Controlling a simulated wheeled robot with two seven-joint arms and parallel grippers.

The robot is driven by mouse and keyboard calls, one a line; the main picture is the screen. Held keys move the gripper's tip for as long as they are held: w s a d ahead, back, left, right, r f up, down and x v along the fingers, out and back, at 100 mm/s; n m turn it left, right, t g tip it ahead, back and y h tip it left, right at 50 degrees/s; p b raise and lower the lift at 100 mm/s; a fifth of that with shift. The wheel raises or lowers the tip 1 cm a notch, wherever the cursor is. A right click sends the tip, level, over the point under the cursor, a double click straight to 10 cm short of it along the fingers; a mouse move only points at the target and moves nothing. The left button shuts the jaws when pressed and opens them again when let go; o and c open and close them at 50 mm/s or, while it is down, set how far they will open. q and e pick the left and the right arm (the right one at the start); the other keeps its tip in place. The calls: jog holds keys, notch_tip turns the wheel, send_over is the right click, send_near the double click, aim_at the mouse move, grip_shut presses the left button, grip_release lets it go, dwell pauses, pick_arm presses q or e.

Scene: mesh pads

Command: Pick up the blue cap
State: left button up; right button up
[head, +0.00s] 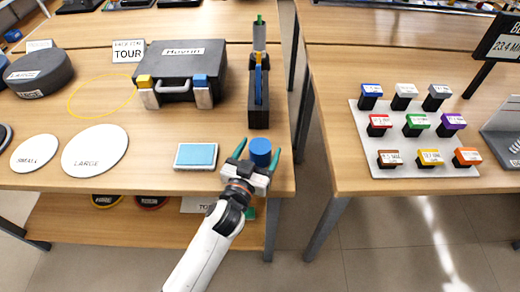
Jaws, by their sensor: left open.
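The blue cap (260,147) is a round blue piece near the front right corner of the left table. My left gripper (258,156) is open, with one green fingertip on each side of the blue cap. Whether the fingers touch the cap, I cannot tell. The base of the cap is partly hidden by my gripper. My right gripper is not in view.
A cyan pad (196,156) lies left of my gripper. A dark rack (259,100) stands just behind the cap. A dark case (181,72) and white discs (95,151) are farther left. The right table holds a panel (386,156) of coloured blocks.

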pick_arm(q)
jog(key=x, duration=0.3)
jog(key=shift+s, duration=0.1)
jog(key=shift+c, duration=0.9)
jog(key=c, duration=0.9)
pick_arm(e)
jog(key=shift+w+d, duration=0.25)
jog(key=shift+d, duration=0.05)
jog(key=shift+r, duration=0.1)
